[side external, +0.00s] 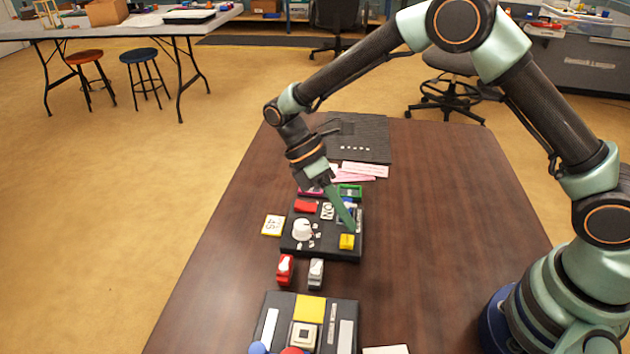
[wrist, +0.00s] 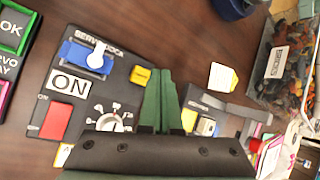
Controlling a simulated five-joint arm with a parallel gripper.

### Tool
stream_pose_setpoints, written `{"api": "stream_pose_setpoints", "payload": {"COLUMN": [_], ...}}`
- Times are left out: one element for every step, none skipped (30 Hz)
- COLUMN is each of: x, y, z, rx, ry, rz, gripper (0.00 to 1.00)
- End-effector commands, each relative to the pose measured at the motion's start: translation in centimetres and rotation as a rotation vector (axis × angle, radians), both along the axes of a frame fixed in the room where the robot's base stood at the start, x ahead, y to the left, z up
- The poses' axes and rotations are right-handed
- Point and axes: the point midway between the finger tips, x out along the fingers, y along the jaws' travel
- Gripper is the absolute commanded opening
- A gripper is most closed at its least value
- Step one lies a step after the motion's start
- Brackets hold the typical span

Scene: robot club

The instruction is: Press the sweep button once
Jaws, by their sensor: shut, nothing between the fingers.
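A black control panel (side external: 318,251) lies on the table, with a white dial (side external: 302,230), a red button (side external: 306,206) and a yellow button (side external: 347,241). The wrist view shows the same panel (wrist: 118,72) with an "ON" label, a red button (wrist: 56,121), a blue toggle switch (wrist: 85,58) and the yellow button (wrist: 140,75). I cannot read a "sweep" label on any of them. My gripper (side external: 353,227) is shut and empty, its green fingertips close to the yellow button. In the wrist view the fingertips (wrist: 161,72) are just right of it; I cannot tell whether they touch.
A second panel (side external: 321,320) with a yellow square lies nearer the camera. Red (side external: 285,270) and grey (side external: 316,273) small switches sit between the panels. A yellow-edged card (side external: 272,225) lies left of the first panel. The table's right side (side external: 440,220) is clear.

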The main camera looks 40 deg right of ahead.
Motion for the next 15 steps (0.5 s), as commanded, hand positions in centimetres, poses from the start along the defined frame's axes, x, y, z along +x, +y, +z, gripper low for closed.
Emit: {"api": "stream_pose_setpoints", "payload": {"x": [0.0, 0.0, 0.0, 0.0, 0.0, 0.0, 0.0, 0.0, 0.0, 0.0, 0.0, 0.0, 0.0, 0.0, 0.0], "y": [0.0, 0.0, 0.0, 0.0, 0.0, 0.0, 0.0, 0.0, 0.0, 0.0, 0.0, 0.0, 0.0, 0.0, 0.0], "z": [-0.6, -0.8, -1.1, -1.3, -1.5, -1.7, -1.8, -1.9, -2.0, -2.0, -2.0, -2.0, -2.0, -2.0, -2.0], "rx": [-0.001, -0.001, -0.001, -0.001, 0.000, 0.000, 0.000, 0.000, 0.000, 0.001, 0.001, 0.001, 0.001, 0.001, 0.001], "ry": [0.001, 0.001, 0.001, 0.001, 0.000, 0.000, 0.000, 0.000, 0.000, -0.001, -0.001, -0.001, -0.001, -0.001, -0.001], "rz": [0.000, 0.000, 0.000, 0.000, 0.000, 0.000, 0.000, 0.000, 0.000, 0.000, 0.000, 0.000, 0.000, 0.000, 0.000], "gripper": [0.00, 0.00, 0.00, 0.00, 0.00, 0.00, 0.00, 0.00, 0.00, 0.00, 0.00, 0.00, 0.00, 0.00, 0.00]}}
